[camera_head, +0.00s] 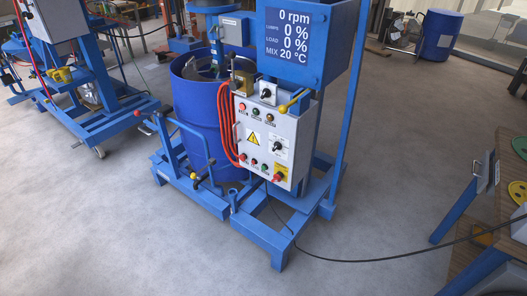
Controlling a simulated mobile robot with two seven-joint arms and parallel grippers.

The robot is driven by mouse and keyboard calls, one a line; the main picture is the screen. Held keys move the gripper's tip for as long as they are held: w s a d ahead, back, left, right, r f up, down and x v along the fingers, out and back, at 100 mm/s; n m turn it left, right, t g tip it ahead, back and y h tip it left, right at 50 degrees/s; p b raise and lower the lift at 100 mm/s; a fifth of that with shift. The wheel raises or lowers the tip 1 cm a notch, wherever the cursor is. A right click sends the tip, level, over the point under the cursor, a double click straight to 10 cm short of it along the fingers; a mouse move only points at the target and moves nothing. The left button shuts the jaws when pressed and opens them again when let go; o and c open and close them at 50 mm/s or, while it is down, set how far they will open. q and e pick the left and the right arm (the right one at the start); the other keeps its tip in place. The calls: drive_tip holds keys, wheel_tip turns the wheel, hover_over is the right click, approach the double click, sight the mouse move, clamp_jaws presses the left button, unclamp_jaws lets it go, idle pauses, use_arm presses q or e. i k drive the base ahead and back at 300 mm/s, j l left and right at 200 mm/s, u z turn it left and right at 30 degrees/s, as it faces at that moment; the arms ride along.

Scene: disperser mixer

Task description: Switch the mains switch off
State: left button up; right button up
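The disperser mixer's grey control box (262,137) faces me near the middle of the head view, on the blue frame. A red knob on a yellow plate (280,174) sits at its lower right; I cannot tell whether it is the mains switch, or its position. A black rotary knob on a pale plate (278,148) is above it. Another black knob (266,93) sits on a small box on top. The labels are too small to read. Neither of my grippers is in view.
A blue display (295,42) above reads 0 rpm, 0 %, 0 % and 20 °C. A blue drum (193,110) and coiled orange cable (226,125) are left of the box. A black cable (375,259) crosses the floor. A wooden-topped bench (501,215) stands right; floor in front is clear.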

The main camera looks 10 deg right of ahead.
sight(278, 179)
drive_tip(key=i+j+z, duration=0.1)
drive_tip(key=i+j, duration=0.25)
drive_tip(key=i+j+z, duration=0.1)
drive_tip(key=i+j, duration=0.2)
drive_tip(key=j, duration=0.15)
drive_tip(key=i+j+z, duration=0.15)
drive_tip(key=i+j, duration=0.15)
drive_tip(key=j, duration=0.1)
